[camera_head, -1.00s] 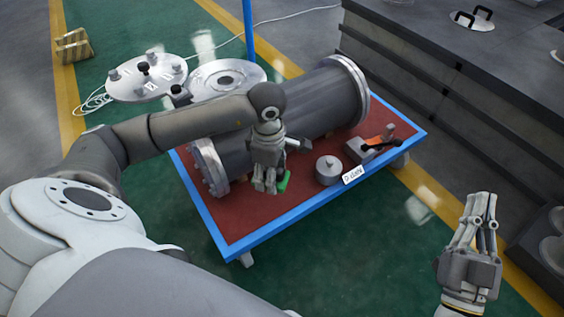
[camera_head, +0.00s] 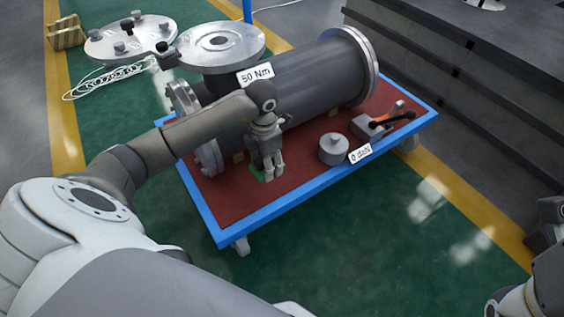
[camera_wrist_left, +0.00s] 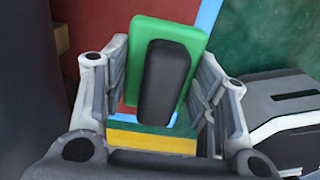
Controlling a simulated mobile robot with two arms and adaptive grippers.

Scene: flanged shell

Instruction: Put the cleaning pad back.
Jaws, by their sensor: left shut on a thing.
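The cleaning pad (camera_head: 257,175) shows as a small green patch at my left gripper (camera_head: 267,172) in the head view. In the left wrist view the pad (camera_wrist_left: 196,45) is a green block with a black handle, between the two fingers of my left gripper (camera_wrist_left: 165,95). My left gripper is shut on it. It is over the front left part of the red table top (camera_head: 232,205), in front of the grey flanged shell (camera_head: 310,85). Whether the pad touches the top cannot be told. My right gripper is out of view; only parts of my right arm show at lower right.
A grey knobbed weight (camera_head: 333,149) and a tool with an orange and black handle (camera_head: 385,122) stand on the table's right part. The blue table rim (camera_head: 320,189) borders them. A flanged disc (camera_head: 219,42) and a bolted cover (camera_head: 130,40) are behind. Front red surface is clear.

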